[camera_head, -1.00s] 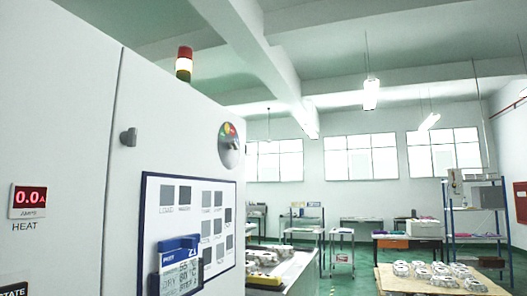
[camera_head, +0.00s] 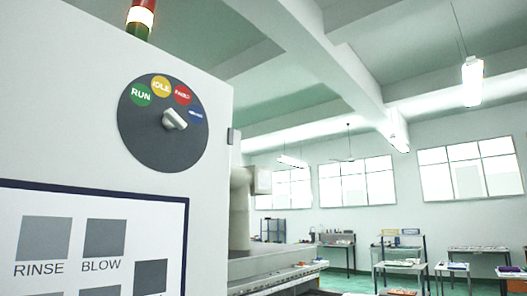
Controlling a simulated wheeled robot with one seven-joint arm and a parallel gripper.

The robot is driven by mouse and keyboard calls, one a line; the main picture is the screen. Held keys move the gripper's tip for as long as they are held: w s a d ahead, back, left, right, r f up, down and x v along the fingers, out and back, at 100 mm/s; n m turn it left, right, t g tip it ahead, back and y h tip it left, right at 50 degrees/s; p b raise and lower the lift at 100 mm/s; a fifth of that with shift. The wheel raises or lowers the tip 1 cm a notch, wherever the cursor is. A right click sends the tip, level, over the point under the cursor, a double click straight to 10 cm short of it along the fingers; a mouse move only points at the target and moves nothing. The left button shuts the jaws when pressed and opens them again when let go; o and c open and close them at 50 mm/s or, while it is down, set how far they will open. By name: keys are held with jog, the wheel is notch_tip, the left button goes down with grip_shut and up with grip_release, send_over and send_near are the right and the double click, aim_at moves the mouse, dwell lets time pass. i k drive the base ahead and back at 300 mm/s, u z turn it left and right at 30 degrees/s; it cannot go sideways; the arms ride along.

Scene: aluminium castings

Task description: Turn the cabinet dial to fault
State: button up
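The cabinet dial (camera_head: 162,143) is a dark grey round plate high on the white cabinet face, left of the middle. Around its upper edge sit a green RUN label (camera_head: 140,94), a yellow IDLE label (camera_head: 161,86), a red label (camera_head: 183,95) whose small lettering looks like FAULT, and a blue label (camera_head: 196,114) too small to read. The pale knob (camera_head: 175,120) at its centre lies tilted; which label it points to I cannot tell for sure. My gripper is not in view.
A dark-framed panel (camera_head: 188,245) with grey squares marked RINSE and BLOW is below the dial. A signal light (camera_head: 141,16) stands on top of the cabinet (camera_head: 60,80). Right of the cabinet, a long pale trough (camera_head: 285,265) runs back. Tables (camera_head: 400,265) stand farther off.

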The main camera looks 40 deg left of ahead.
aim_at(171, 120)
jog(key=i, duration=1.25)
jog(key=u, duration=4.65)
